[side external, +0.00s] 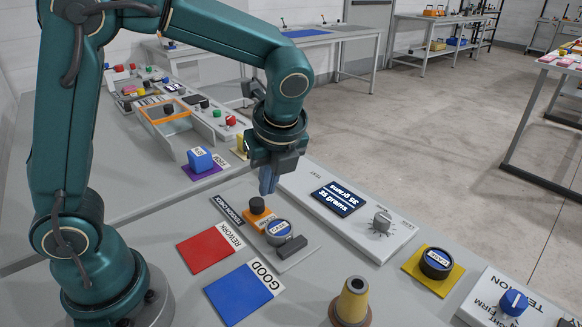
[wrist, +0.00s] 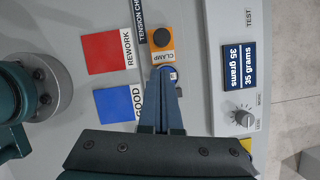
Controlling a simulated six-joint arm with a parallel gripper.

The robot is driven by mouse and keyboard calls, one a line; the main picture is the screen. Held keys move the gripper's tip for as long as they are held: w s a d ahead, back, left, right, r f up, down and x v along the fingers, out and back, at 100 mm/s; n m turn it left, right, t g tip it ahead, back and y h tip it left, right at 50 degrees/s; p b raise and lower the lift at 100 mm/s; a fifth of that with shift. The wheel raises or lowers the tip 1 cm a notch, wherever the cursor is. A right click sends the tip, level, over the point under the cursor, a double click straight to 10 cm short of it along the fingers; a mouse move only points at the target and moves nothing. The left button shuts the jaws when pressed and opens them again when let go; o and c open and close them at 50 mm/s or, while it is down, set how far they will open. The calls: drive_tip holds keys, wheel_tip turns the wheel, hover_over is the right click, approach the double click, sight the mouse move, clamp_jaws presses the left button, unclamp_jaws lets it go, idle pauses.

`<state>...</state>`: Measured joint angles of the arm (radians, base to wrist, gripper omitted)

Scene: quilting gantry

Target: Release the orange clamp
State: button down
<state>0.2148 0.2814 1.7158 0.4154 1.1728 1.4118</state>
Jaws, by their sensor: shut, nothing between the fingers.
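The orange clamp (side external: 259,216) has a black knob on top and stands on a grey plate on the bench. In the wrist view the clamp (wrist: 160,55) shows its round black knob and a white label reading CLAMP. My gripper (side external: 268,191) points down just above the clamp, slightly toward the display panel, its blue fingers shut with nothing between them. The gripper also shows in the wrist view (wrist: 164,72), where its fingertips lie over the plate beside the clamp's label. They appear apart from the knob.
A labelled round part (side external: 279,231) and a dark block (side external: 291,248) sit close by the clamp. A red REWORK pad (side external: 205,250) and blue GOOD pad (side external: 240,291) lie flat nearby. A lit display (side external: 339,199), grey knob (side external: 382,220) and thread cone (side external: 352,300) surround the area.

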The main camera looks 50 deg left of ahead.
sight(249, 210)
drive_tip(key=x, duration=0.8)
drive_tip(key=shift+a+f, duration=0.15)
drive_tip(key=shift+f, duration=0.2)
drive_tip(key=shift+a, duration=0.1)
drive_tip(key=shift+a, duration=2.6)
drive_tip(key=w+v, duration=0.1)
drive_tip(key=v, duration=0.9)
drive_tip(key=shift+s, duration=0.45)
drive_tip(key=shift+d, duration=0.1)
